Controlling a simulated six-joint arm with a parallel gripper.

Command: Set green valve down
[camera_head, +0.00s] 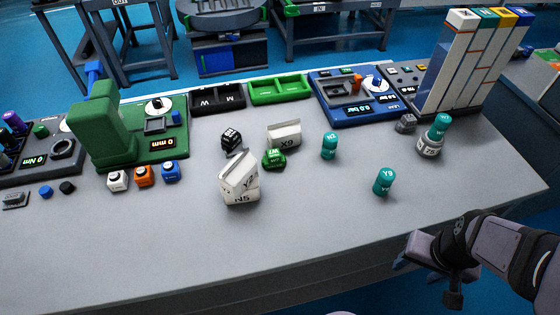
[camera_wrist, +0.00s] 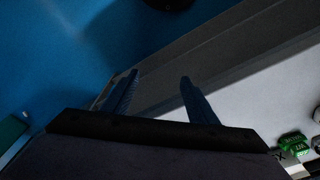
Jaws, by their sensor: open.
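A green valve-like piece (camera_head: 273,158) with white lettering lies on the grey table, close in front of a white X9 block (camera_head: 285,135). A green piece (camera_wrist: 294,143) also shows at the right edge of the wrist view. My gripper (camera_head: 408,258) is at the front right, by the table's front edge and well apart from the green piece. In the wrist view its two fingers (camera_wrist: 158,76) are spread with nothing between them.
A white N5 block (camera_head: 239,182) and a black cube (camera_head: 231,138) stand near the green piece. Teal cylinders (camera_head: 384,181) (camera_head: 329,146) are to its right. Green (camera_head: 279,89) and black (camera_head: 217,98) trays line the back. The front table area is clear.

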